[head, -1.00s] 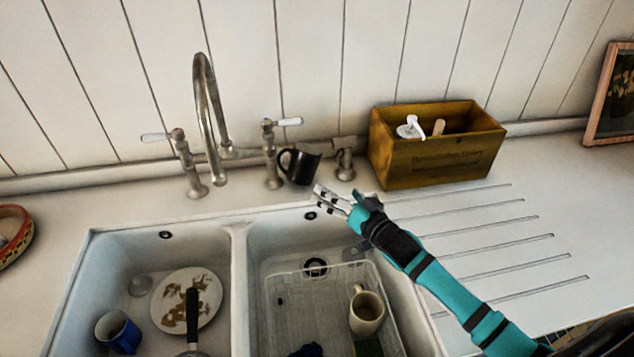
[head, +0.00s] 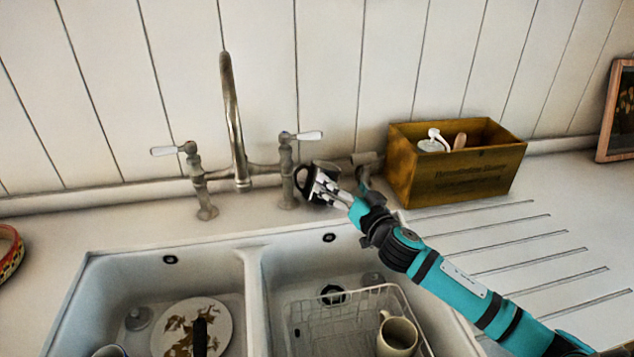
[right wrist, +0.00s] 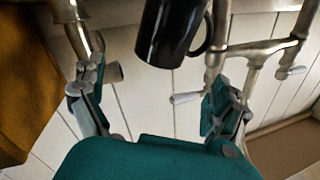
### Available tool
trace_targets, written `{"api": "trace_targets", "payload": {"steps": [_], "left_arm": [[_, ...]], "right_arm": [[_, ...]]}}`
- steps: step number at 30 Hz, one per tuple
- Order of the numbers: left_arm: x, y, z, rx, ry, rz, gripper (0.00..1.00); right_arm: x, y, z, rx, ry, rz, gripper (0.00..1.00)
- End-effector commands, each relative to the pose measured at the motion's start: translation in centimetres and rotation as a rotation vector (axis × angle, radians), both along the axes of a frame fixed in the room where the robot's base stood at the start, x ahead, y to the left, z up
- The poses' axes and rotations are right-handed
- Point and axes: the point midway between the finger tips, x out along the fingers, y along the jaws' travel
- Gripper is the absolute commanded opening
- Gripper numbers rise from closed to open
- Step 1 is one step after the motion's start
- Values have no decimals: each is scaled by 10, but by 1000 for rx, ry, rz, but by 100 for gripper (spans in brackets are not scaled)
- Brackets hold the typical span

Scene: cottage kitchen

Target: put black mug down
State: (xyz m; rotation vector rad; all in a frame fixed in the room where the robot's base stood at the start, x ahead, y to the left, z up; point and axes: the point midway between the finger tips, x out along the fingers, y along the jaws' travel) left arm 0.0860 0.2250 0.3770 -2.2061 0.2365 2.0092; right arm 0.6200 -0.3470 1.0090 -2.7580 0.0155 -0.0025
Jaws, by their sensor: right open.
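The black mug (head: 309,181) is on the worktop behind the sink, beside the right tap handle. Its handle faces left, and my right gripper hides much of its body. My right gripper (head: 328,189) reaches in from the right, open, with its fingers at the mug. In the right wrist view the black mug (right wrist: 172,32) shows at the top, ahead of the open right gripper (right wrist: 152,92). There is a visible gap between the mug and each finger there. My left gripper is not in view.
The tap (head: 234,125) stands left of the mug. A wooden box (head: 460,172) with a pump bottle stands to the right. The double sink in front holds a patterned plate (head: 180,330), a wire basket (head: 315,307) and a cream mug (head: 396,334). The ribbed drainer (head: 500,232) is clear.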

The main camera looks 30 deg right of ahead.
Motion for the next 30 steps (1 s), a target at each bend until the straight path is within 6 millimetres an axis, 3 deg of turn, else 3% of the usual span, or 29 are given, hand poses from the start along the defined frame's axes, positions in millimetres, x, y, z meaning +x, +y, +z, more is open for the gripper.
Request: {"api": "trace_targets", "payload": {"steps": [6, 18, 27, 30], "left_arm": [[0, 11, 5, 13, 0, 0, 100], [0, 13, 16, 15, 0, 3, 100], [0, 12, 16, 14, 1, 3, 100], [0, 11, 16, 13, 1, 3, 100]], "right_arm": [[22, 0, 0, 0, 0, 0, 100], [70, 1, -6, 1, 0, 0, 100], [75, 1, -8, 0, 1, 1, 100], [75, 1, -8, 0, 1, 1, 87]]}}
